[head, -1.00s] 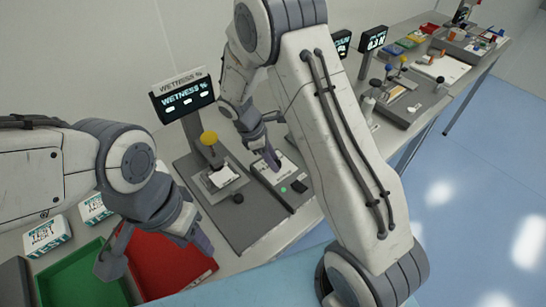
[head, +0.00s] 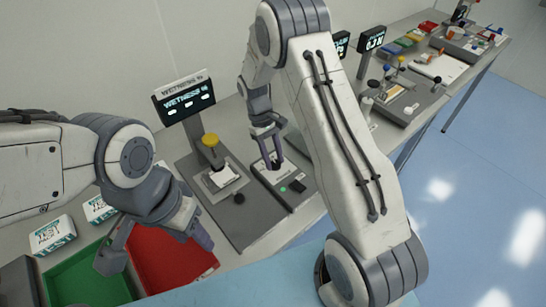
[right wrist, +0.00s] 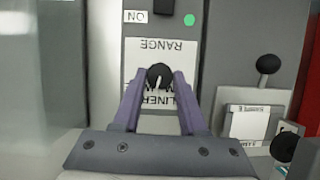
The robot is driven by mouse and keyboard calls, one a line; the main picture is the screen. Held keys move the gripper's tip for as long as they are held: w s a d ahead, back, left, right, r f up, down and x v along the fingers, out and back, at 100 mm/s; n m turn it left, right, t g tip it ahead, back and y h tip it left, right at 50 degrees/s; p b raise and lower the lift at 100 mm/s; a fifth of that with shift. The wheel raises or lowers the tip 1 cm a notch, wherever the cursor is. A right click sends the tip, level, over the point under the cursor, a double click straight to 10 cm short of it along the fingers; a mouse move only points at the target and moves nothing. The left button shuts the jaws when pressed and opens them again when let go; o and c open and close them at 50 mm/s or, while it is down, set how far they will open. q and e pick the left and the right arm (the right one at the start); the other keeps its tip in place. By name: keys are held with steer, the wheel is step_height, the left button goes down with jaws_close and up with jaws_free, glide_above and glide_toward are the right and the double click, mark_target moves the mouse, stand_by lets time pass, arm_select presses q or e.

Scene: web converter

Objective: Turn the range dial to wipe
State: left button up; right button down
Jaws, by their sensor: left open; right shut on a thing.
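The range dial (right wrist: 160,76) is a small black knob with a white pointer mark, on a white label plate (right wrist: 138,60) reading RANGE, upside down in the right wrist view. The pointer aims toward the bottom of that view. My left gripper (head: 155,250) is open and empty over the trays.
A green light (right wrist: 189,19) and a black ON switch (right wrist: 136,16) sit beyond the dial. A yellow-topped press (head: 211,142) and a WETNESS % display (head: 186,101) stand to the left. Red (head: 165,282) and green (head: 85,285) trays lie below my left gripper.

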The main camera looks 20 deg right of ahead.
steer(key=m+y, duration=0.1)
steer(key=m, duration=0.3)
steer(key=shift+d+m+y, duration=0.2)
steer(key=shift+m+y, duration=0.1)
steer(key=shift+y, duration=0.1)
steer(key=m+y, duration=0.1)
steer(key=m, duration=0.3)
steer(key=shift+d+m+y, duration=0.1)
steer(key=shift+m+y, duration=0.2)
steer(key=shift+y, duration=0.1)
steer(key=shift+c, duration=2.2)
jaws_free()
steer(key=shift+t, duration=0.3)
